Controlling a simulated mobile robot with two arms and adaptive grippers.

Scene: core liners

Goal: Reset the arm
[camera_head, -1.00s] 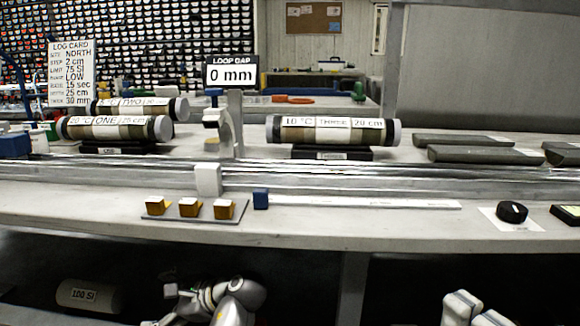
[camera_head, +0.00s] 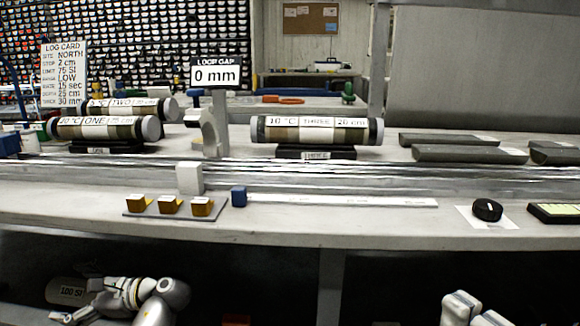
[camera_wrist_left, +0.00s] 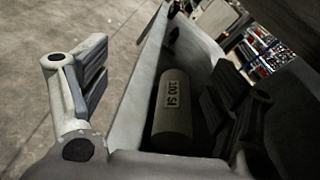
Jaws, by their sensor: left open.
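My left arm shows at the lower left of the head view, below the bench's front edge. Its gripper (camera_head: 75,302) points left, in front of the grey cylinder marked 100 SI (camera_head: 66,291) on the dark lower shelf. In the left wrist view my open gripper (camera_wrist_left: 165,85) has its two fingers wide apart. The cylinder (camera_wrist_left: 173,112) shows between and beyond them, and nothing is held. Part of my right arm shows at the bottom right of the head view; its gripper is out of view.
The bench top (camera_head: 300,222) overhangs the shelf. On it are three labelled cores, including core THREE (camera_head: 316,130), a white loop stand (camera_head: 214,131), a plate with yellow blocks (camera_head: 174,207), a blue block (camera_head: 239,196) and a black knob (camera_head: 488,210). Bare floor (camera_wrist_left: 50,25) lies left in the wrist view.

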